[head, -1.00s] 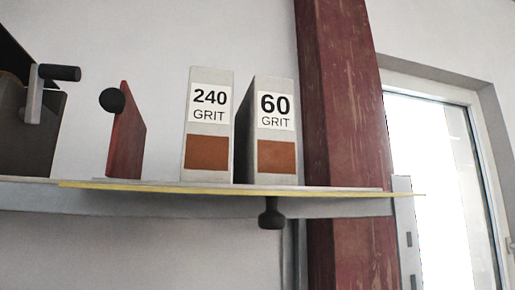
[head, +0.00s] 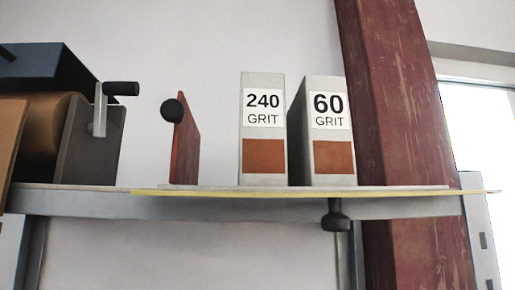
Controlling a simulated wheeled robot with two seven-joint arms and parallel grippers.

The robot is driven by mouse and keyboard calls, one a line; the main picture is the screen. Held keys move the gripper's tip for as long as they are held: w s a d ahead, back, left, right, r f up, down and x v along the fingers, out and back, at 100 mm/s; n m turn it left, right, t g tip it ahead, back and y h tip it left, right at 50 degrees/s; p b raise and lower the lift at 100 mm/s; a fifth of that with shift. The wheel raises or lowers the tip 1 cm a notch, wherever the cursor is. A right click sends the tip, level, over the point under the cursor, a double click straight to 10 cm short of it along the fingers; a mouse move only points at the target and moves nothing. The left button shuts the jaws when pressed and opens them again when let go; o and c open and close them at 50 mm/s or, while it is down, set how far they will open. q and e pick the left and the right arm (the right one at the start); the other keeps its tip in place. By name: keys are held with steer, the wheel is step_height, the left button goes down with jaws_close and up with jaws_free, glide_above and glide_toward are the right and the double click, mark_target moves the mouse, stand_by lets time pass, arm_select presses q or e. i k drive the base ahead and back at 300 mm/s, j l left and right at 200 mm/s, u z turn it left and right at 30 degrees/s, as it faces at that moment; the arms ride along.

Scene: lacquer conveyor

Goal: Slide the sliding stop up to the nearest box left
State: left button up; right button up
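The sliding stop is a thin red upright plate (head: 187,140) with a round black knob (head: 173,110) on its left face, standing on the shelf. To its right, with a gap between, stands a grey box marked 240 GRIT (head: 263,165). Just right of that is a grey box marked 60 GRIT (head: 329,172). The stop touches neither box. Neither of my grippers is in view.
The boxes and stop stand on a grey shelf (head: 90,204) with a yellow front strip (head: 300,194). A black knob (head: 335,216) hangs below it. A machine with a brown roller (head: 48,125) and black crank handle (head: 121,88) is at left. A red post (head: 395,120) rises behind the shelf's right end.

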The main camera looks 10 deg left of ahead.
mark_target(186, 143)
steer(key=u, duration=0.85)
steer(key=k+l+u, duration=0.65)
steer(key=u, duration=0.2)
steer(key=l, duration=0.1)
